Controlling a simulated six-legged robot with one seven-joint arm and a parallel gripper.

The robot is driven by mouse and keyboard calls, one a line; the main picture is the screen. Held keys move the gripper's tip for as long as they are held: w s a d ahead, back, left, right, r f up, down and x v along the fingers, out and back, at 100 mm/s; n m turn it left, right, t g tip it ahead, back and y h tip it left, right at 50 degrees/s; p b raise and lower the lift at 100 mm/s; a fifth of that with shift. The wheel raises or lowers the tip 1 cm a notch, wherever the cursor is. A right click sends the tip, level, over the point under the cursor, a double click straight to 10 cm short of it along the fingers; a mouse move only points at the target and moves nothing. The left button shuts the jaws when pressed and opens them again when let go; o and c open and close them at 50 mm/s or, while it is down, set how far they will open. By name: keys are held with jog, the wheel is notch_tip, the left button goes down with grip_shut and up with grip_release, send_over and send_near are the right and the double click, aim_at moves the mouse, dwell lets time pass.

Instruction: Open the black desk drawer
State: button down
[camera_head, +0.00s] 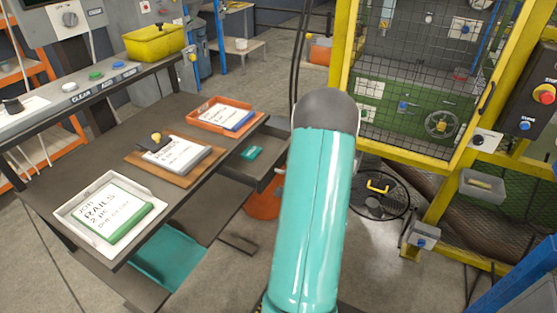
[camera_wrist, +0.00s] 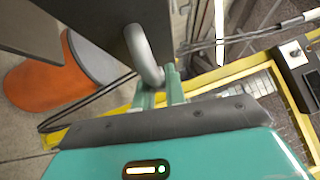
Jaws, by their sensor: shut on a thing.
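The black desk drawer (camera_head: 238,167) stands part way out of the right end of the dark desk (camera_head: 95,150). Its inside shows, with a small green thing (camera_head: 253,152) lying in it. In the wrist view the drawer front (camera_wrist: 95,15) is a dark panel at the top with a curved grey handle (camera_wrist: 145,58). My gripper (camera_wrist: 160,92) is shut on this handle, its teal fingers at the handle's lower end. In the head view my teal arm hides the gripper and most of the drawer front.
A white tray (camera_head: 62,212), a wooden board (camera_head: 133,160) and an orange tray (camera_head: 193,117) with labelled items lie on the desk. An orange bin (camera_wrist: 40,85) is beside the drawer.

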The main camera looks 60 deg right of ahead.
jog(key=shift+s, duration=0.9)
jog(key=c, duration=1.7)
grip_release()
jog(key=v, duration=1.3)
jog(key=shift+s+a, duration=0.25)
jog(key=shift+s, duration=0.05)
jog(key=shift+f, duration=0.1)
